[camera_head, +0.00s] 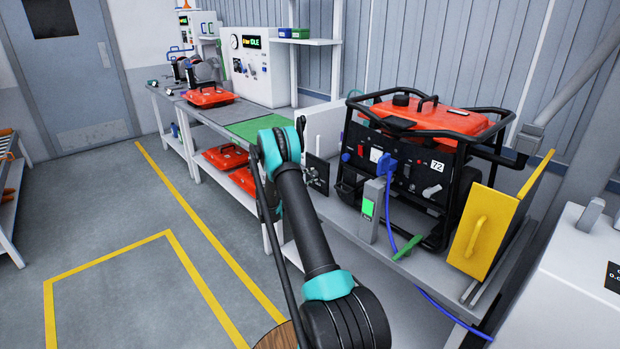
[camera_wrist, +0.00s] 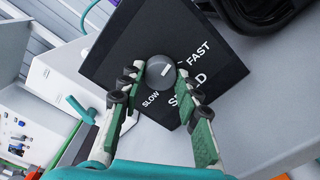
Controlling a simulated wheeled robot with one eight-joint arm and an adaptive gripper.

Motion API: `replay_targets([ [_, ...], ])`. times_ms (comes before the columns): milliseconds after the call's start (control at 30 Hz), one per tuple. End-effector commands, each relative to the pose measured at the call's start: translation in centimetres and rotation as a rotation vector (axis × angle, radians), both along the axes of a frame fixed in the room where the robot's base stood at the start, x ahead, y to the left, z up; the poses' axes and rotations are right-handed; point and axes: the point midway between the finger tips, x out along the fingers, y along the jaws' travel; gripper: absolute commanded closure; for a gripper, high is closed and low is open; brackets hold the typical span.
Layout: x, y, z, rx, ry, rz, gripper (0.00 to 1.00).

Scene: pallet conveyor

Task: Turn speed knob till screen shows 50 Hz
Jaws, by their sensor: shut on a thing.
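The speed knob (camera_wrist: 160,77) is a round grey dial on a black panel (camera_wrist: 118,48) lettered SLOW, FAST and SPEED. A pale mark shows on the upper right of its face in the wrist view. My gripper (camera_wrist: 160,70) has its two green fingers on opposite sides of the knob and is shut on it.
A red-topped generator (camera_head: 440,118) in a black frame stands right of the panel, with a blue cable (camera_head: 385,170) plugged in. A yellow panel (camera_head: 485,230) stands at the bench's right end. A green mat (camera_head: 258,126) lies on the bench behind my arm. Open floor is left.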

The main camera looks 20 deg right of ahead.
Motion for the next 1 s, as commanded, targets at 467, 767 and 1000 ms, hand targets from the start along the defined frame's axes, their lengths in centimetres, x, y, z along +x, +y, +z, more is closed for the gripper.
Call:
replay_targets([
  [467,-0.02,0.09,0.02,0.098,-0.267,-0.001,0.96],
  [767,-0.03,0.08,0.02,0.114,-0.313,-0.001,0.96],
  [1000,-0.04,0.09,0.01,0.115,-0.315,-0.001,0.96],
])
